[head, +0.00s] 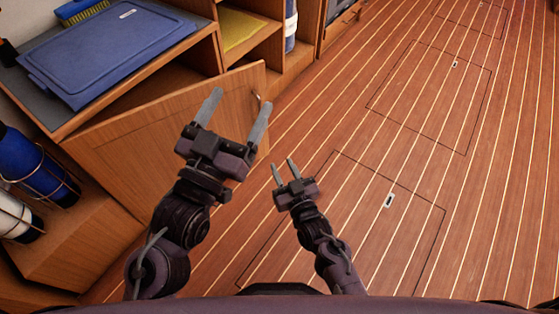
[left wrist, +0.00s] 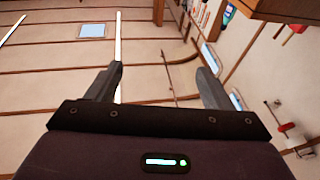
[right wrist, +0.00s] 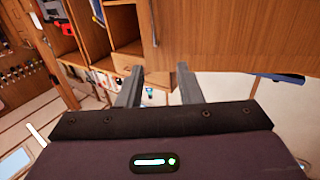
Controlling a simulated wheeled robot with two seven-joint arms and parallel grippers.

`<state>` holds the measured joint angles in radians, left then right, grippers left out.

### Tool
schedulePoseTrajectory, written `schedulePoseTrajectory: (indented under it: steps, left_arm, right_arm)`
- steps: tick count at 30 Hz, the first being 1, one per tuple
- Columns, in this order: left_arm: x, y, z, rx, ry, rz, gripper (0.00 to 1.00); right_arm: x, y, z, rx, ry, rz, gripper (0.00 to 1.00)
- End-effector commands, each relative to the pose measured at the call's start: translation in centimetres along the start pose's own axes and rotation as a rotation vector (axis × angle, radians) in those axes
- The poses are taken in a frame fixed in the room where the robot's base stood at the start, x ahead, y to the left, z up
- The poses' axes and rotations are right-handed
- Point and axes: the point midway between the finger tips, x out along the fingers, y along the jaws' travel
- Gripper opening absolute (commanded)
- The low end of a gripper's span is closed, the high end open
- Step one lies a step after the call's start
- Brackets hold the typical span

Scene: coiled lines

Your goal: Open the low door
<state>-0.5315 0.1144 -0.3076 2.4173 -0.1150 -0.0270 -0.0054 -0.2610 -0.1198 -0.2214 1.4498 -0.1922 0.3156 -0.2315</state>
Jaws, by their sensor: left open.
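The low door (head: 115,165) is a plain wood panel standing ajar from the cabinet at left in the head view. A gap shows between its top edge and the counter. A small handle (head: 257,97) sits near its free right edge. My left gripper (head: 239,105) is open and empty in front of the door, its right fingertip close to the handle; I cannot tell whether they touch. My right gripper (head: 285,168) is open and empty, lower and right of the door, over the floor. A wood panel (right wrist: 230,35) fills the upper right of the right wrist view.
Open shelves (head: 240,30) stand behind the door. Strapped blue and white cylinders (head: 35,165) are at left. The striped wood floor (head: 350,110) to the right is clear.

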Motion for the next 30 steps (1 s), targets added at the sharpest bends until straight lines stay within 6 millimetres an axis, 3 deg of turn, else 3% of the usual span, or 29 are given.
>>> schedulePoseTrajectory:
  steps: [6, 12, 24, 30]
  left_arm:
    - [0.1, -0.1, -4.3, 0.01, 0.209, 0.001, 0.74]
    - [-0.3, -0.1, -6.9, 0.015, 0.331, 0.003, 0.74]
    - [-0.5, -0.1, -7.8, 0.016, 0.373, 0.004, 0.74]
    - [-0.5, -0.2, -7.8, 0.016, 0.372, 0.003, 0.74]
  right_arm:
    - [2.0, 0.0, 0.1, 0.001, 0.002, 0.001, 0.33]
    - [3.1, 0.0, 0.0, 0.0, 0.0, 0.0, 0.33]
    - [3.4, 0.0, 0.0, 0.0, -0.001, 0.0, 0.33]
    - [3.4, 0.0, 0.0, 0.0, 0.0, 0.0, 0.08]
